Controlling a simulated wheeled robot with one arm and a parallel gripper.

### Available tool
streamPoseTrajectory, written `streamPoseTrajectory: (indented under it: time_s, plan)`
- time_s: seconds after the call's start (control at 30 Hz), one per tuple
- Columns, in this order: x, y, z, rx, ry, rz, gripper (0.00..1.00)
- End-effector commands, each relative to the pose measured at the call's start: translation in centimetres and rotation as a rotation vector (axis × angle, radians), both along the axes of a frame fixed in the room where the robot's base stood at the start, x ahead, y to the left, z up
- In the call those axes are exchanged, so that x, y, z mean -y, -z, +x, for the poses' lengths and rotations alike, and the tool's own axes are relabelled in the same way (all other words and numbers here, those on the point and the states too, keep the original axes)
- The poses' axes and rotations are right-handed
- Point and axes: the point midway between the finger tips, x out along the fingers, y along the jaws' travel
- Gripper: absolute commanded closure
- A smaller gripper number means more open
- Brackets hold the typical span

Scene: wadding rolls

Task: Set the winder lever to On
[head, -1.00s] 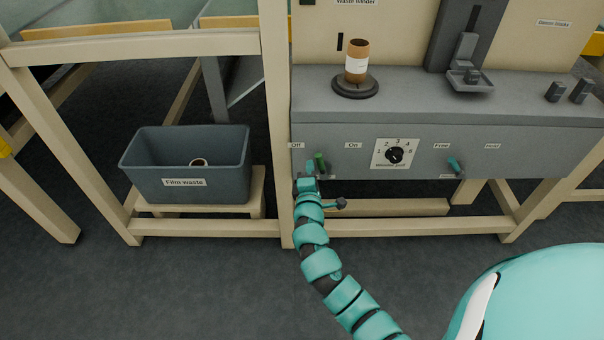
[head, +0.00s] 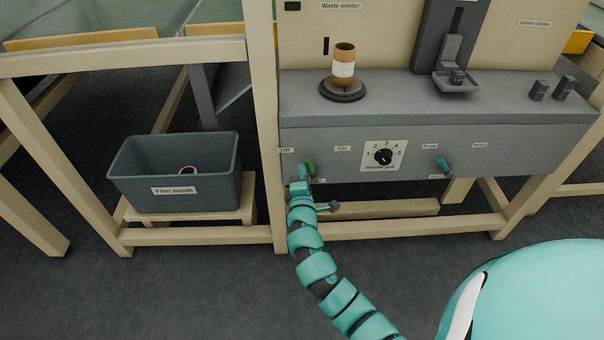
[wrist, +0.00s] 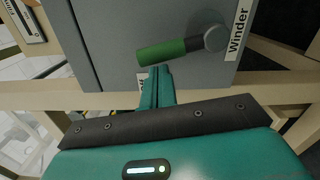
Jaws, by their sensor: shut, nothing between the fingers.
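The winder lever has a green handle (head: 309,167) on the grey machine front, between the "Off" label (head: 286,150) and the "On" label (head: 343,148). It leans slightly left of upright, towards Off. In the wrist view its green grip (wrist: 162,52) and grey round pivot (wrist: 215,38) show beside a "Winder" label (wrist: 238,28). My gripper (head: 302,171) is shut and empty, just left of the lever in the head view. In the wrist view the closed fingertips (wrist: 158,72) lie close beside the green grip; I cannot tell whether they touch it.
A dial (head: 383,156) and a second teal lever (head: 443,164) by "Free" and "Hold" labels are to the right. A cardboard core (head: 344,66) stands on the winder spindle above. A film waste bin (head: 174,204) and frame post (head: 265,120) are to the left.

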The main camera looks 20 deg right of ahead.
Motion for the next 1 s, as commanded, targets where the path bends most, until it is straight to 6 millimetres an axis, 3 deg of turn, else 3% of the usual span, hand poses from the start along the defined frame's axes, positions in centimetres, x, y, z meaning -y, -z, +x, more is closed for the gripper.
streamPoseTrajectory:
  time_s: [0.63, 1.0]
  plan:
    - [0.8, -0.3, -0.2, 0.029, 0.003, 0.1, 1.0]
    - [2.9, -0.9, -0.8, 0.114, 0.004, 0.387, 1.0]
